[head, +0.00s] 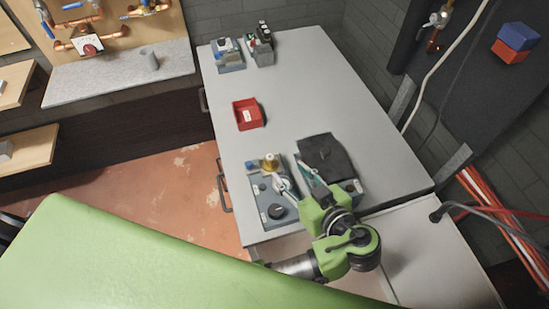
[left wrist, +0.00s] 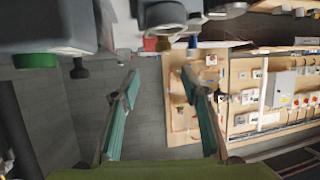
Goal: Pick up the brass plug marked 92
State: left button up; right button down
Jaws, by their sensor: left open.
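A small brass-coloured piece (head: 270,162), likely the brass plug, stands at the far edge of a blue-grey tray (head: 257,190) on the table. No number can be read on it. A brass-coloured piece (left wrist: 163,43) also shows in the left wrist view, beyond and between the fingertips. My left gripper (head: 296,176) is over the tray's right side, its teal fingers apart, with nothing between them. It also shows open in the left wrist view (left wrist: 161,82). The brass piece is ahead of the fingers, not touching them. My right gripper is not in view.
A blue piece (head: 250,167) stands left of the brass one, and a black round part (head: 277,211) sits on the tray. A dark cloth (head: 326,157) lies to the right. A red bin (head: 248,114) stands farther back. The table's middle is clear.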

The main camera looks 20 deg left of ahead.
aim_at(271, 159)
pick_arm(q)
jog(key=x, duration=0.4)
jog(key=b+x, duration=0.1)
jog(key=x, duration=0.1)
jog(key=shift+s+a, duration=0.25)
jog(key=shift+a, duration=0.1)
jog(key=shift+w, duration=0.2)
jog(key=shift+w+a+f+b, duration=0.2)
jog(key=shift+a+f+b, duration=0.05)
jog(key=shift+b, duration=0.05)
jog(key=x, duration=0.1)
jog(key=b+x, duration=0.1)
jog(key=x, duration=0.1)
jog(key=shift+a+f, duration=0.25)
jog(key=shift+f, duration=0.1)
jog(key=shift+w+a+f, duration=0.2)
jog(key=shift+w+a, duration=0.1)
jog(key=shift+w, duration=0.1)
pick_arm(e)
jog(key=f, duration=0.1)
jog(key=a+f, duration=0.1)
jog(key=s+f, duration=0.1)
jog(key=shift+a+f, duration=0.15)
pick_arm(q)
jog(key=shift+s+r, duration=0.1)
grip_shut()
